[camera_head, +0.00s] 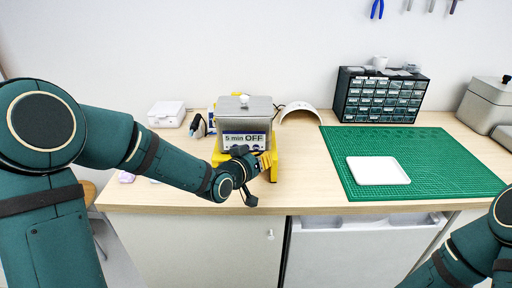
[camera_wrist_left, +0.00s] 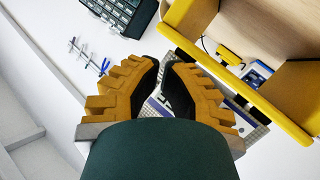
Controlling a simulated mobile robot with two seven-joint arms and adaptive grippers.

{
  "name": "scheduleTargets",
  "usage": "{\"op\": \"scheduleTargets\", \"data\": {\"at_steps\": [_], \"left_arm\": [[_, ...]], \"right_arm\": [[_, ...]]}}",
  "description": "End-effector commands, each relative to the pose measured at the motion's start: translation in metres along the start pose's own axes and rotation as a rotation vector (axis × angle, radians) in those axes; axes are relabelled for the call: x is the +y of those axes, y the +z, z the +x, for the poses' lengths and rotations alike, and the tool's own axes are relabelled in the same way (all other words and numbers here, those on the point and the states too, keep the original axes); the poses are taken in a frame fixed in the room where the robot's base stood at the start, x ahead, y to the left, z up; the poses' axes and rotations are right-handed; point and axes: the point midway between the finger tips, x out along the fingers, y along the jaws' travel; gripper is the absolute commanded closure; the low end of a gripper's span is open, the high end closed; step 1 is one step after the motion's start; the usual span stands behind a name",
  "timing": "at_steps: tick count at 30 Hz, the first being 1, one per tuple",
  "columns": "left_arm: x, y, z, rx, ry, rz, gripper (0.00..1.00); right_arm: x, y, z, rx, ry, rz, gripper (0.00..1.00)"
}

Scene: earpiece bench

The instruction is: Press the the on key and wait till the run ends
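A grey metal-bodied machine (camera_head: 247,110) with a yellow base (camera_head: 274,158) stands on the bench in the head view. The front display (camera_head: 244,139) reads "5 min OFF". My left gripper (camera_head: 268,160) is right in front of the machine, just below the display, and hides part of the front. I cannot pick out the on key, and cannot tell whether the gripper touches the machine. In the left wrist view the left gripper's yellow, black-padded fingers (camera_wrist_left: 163,67) are nearly together, with nothing seen between them. My right gripper is out of view.
A white box (camera_head: 166,114) stands left of the machine, a white arch (camera_head: 301,114) to its right. A drawer cabinet (camera_head: 381,97) stands behind a green mat (camera_head: 430,160) with a white tray (camera_head: 378,171) on it. Grey containers (camera_head: 486,104) stand at the far right.

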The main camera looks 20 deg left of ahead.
Motion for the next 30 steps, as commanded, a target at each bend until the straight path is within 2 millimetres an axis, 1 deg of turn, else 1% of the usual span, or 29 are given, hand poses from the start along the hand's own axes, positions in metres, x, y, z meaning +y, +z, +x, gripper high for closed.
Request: {"op": "scheduleTargets", "data": {"at_steps": [6, 14, 15, 16, 30], "left_arm": [[-0.0046, -0.0041, 0.0076, 0.0, -0.001, -0.001, 1.0], [-0.0047, -0.0045, 0.008, 0.0, -0.001, -0.001, 1.0], [-0.0047, -0.0044, 0.008, 0.0, -0.001, -0.001, 0.95], [-0.0046, -0.0044, 0.008, 0.0, -0.001, -0.001, 1.0], [-0.0045, -0.0044, 0.0078, 0.0, -0.001, -0.001, 1.0]], "right_arm": [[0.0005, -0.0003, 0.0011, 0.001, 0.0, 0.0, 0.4], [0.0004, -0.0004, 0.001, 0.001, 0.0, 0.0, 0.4], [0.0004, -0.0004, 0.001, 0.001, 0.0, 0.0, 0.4], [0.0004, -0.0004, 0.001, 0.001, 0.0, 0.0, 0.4], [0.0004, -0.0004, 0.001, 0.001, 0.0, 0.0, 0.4]]}}
